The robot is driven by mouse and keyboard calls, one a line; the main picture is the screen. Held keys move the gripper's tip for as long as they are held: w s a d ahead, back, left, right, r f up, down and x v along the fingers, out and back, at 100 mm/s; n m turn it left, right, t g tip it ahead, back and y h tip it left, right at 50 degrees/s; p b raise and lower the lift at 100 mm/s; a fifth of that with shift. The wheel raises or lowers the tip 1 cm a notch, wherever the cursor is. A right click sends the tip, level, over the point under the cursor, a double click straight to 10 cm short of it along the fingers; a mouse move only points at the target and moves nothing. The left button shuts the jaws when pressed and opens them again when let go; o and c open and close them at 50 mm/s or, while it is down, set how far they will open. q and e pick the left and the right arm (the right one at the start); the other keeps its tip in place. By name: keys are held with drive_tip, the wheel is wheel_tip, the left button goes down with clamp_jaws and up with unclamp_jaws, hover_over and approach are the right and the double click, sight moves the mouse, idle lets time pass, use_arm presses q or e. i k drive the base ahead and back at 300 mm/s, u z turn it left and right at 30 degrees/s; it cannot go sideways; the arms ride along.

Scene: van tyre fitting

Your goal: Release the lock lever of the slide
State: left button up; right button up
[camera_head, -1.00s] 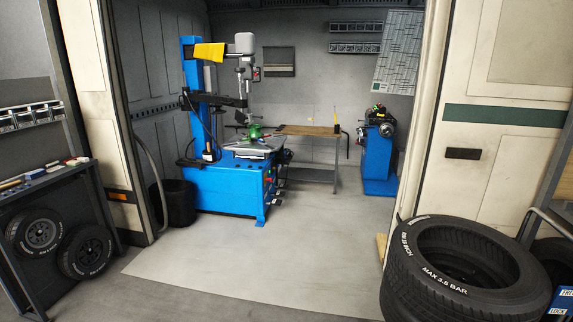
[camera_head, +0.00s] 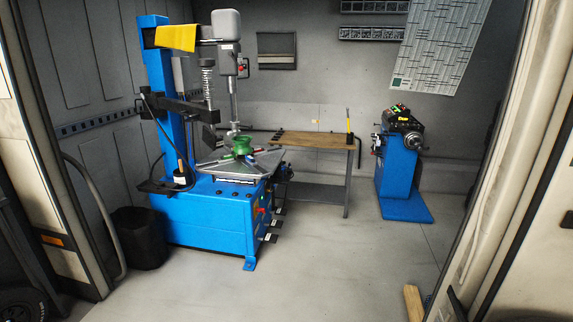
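A blue tyre changer (camera_head: 206,218) stands inside the van, left of the middle. A small red part (camera_head: 241,68) shows on the box by the head. I cannot tell which part is the lock lever at this size. A green part (camera_head: 244,145) sits on the turntable. Neither gripper is in view.
A workbench (camera_head: 318,142) stands behind the changer, and a blue wheel balancer (camera_head: 400,172) stands to the right. A black bin (camera_head: 140,237) is at the changer's left. Van door edges flank the opening. The grey floor (camera_head: 330,265) ahead is clear; a wooden block (camera_head: 413,302) lies right.

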sight(230, 53)
drive_tip(key=i, duration=1.75)
drive_tip(key=z, duration=2.1)
drive_tip(key=i, duration=0.35)
drive_tip(key=u, duration=1.85)
drive_tip(key=i, duration=0.35)
drive_tip(key=z, duration=0.05)
